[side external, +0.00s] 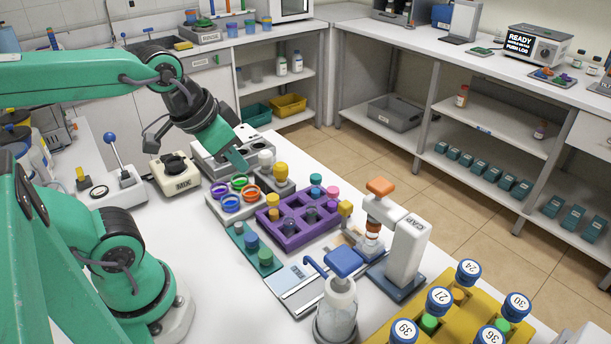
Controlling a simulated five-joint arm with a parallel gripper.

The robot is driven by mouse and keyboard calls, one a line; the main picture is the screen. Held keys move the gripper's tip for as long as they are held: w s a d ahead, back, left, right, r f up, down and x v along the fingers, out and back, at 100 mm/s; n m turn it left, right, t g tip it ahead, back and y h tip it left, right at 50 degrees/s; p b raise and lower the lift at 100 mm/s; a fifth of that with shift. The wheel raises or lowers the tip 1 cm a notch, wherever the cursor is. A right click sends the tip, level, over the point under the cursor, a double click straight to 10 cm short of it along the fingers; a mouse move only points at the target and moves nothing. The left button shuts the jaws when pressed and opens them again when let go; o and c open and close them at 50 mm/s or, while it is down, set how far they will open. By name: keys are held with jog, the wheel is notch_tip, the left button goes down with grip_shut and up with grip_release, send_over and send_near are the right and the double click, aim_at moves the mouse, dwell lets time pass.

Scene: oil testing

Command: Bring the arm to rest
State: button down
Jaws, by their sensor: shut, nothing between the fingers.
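My gripper (236,160) is at the end of my green arm, in the middle left of the side external view. It points down and to the right, above the grey block with round wells (205,165) on the white bench. Its fingers are together and I see nothing held in them. The fingertips are close to the row of colored ring caps, but I cannot tell the exact gap.
A purple rack (290,232), a white CAP press (407,250), a pump bottle (338,305) and a yellow rack (460,320) with numbered caps stand to the right. A MIX box (170,182) and a joystick box (120,190) stand left. Clear bench lies before the MIX box.

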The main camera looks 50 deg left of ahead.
jog(key=shift+s+n, duration=0.3)
jog(key=shift+s, duration=0.05)
dwell(0.6)
